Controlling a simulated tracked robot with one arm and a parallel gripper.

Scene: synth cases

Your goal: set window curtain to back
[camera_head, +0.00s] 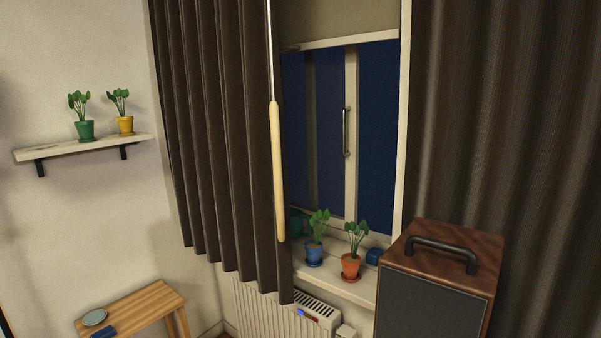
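A dark brown pleated curtain (213,130) hangs left of the window, its right edge overlapping the left part of the dark blue glass (376,130). A second dark curtain (510,110) hangs on the right. A thin metal rod with a long pale wooden handle (277,170) hangs in front of the left curtain's right edge. The window has a pale frame and a vertical handle (346,132). The curtain tops are out of the picture. My gripper is not in view.
A brown box with a black handle (440,270) stands before the right curtain. Potted plants (350,265) stand on the sill (345,288), above a white radiator (265,312). A wall shelf (85,147) and small wooden table (150,300) are at left.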

